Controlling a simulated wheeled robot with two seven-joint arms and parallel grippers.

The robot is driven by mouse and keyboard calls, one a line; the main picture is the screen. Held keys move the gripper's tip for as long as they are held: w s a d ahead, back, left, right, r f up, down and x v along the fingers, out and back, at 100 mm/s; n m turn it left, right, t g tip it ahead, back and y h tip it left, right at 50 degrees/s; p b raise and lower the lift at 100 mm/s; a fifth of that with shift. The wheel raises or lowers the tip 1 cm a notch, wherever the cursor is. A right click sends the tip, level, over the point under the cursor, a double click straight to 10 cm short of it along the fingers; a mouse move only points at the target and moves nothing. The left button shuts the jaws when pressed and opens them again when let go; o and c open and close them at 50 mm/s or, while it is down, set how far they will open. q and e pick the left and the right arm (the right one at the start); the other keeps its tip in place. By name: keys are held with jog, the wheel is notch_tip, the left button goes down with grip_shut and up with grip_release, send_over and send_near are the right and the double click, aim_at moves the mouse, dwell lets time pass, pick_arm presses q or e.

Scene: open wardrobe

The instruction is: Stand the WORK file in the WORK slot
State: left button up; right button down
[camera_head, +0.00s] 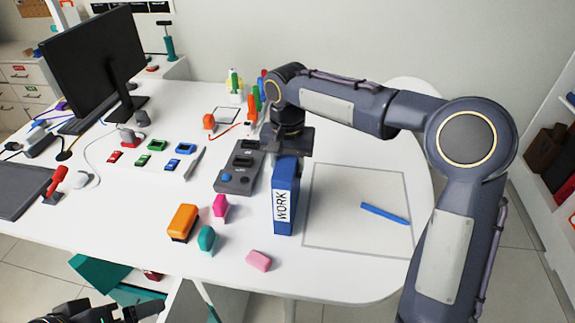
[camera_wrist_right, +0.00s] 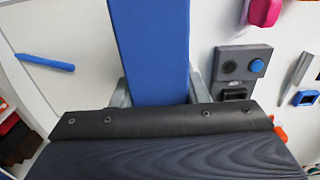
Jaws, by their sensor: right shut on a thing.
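The WORK file (camera_head: 285,200) is a blue upright box file with a white WORK label on its spine. My right gripper (camera_head: 288,155) is shut on its upper end from above. The file's blue side also shows between the fingers in the right wrist view (camera_wrist_right: 150,45). I cannot tell whether its bottom touches the table. I cannot make out a slot marked WORK in either view. My left gripper (camera_head: 140,311) is partly visible at the bottom left, away from the file, and its opening is unclear.
A grey button box (camera_head: 240,168) stands just left of the file. An outlined square (camera_head: 345,230) with a blue pen (camera_head: 385,213) lies to its right. Orange (camera_head: 182,222), teal (camera_head: 206,238) and pink (camera_head: 259,260) blocks lie front left. A monitor (camera_head: 95,60) stands at back left.

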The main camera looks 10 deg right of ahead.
jog(key=c, duration=0.8)
grip_release()
jog(key=shift+f, duration=0.1)
